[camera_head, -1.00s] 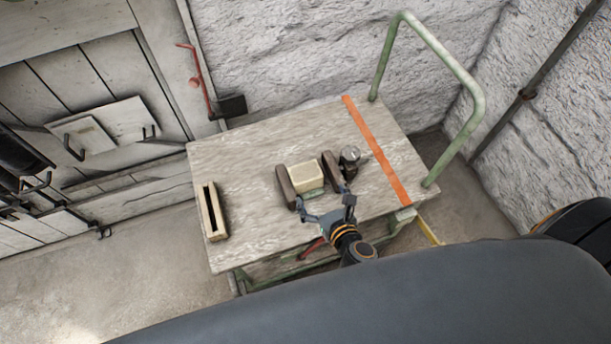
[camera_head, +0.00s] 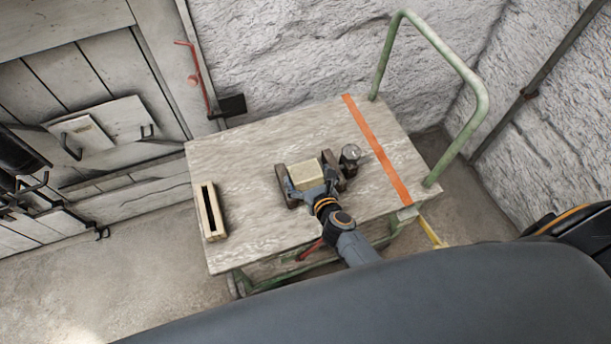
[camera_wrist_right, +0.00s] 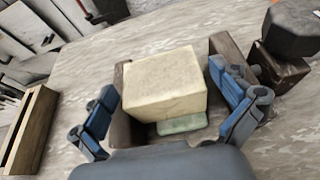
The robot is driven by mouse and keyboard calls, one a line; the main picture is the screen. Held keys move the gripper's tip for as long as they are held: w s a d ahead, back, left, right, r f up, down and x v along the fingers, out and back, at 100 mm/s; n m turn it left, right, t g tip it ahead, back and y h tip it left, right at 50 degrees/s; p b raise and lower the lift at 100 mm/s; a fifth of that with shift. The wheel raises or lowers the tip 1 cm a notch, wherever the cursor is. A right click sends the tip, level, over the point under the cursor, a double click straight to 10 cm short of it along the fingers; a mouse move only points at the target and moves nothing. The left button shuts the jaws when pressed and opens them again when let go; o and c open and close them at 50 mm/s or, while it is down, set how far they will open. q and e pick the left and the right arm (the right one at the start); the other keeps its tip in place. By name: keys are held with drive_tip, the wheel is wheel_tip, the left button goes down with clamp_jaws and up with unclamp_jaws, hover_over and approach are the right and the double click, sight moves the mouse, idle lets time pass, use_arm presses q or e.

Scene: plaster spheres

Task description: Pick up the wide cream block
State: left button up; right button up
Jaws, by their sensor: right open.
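The wide cream block (camera_head: 306,174) sits between two dark brown side pieces on the cart top. In the right wrist view the cream block (camera_wrist_right: 165,82) rests above a small pale green piece (camera_wrist_right: 182,124). My right gripper (camera_head: 312,187) is at the near side of the block. In the wrist view its blue-padded fingers (camera_wrist_right: 168,100) are spread, one on each side of the block, with gaps visible. The head view partly hides the fingers behind my wrist. My left gripper is not in view.
The brown side pieces (camera_head: 286,187) stand close on both sides of the block. A slotted wooden box (camera_head: 211,211) lies at the cart's left. An orange stripe (camera_head: 377,150) crosses the right end, below a green handle (camera_head: 440,60).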

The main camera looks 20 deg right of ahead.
drive_tip(key=c, duration=1.7)
drive_tip(key=shift+r, duration=0.15)
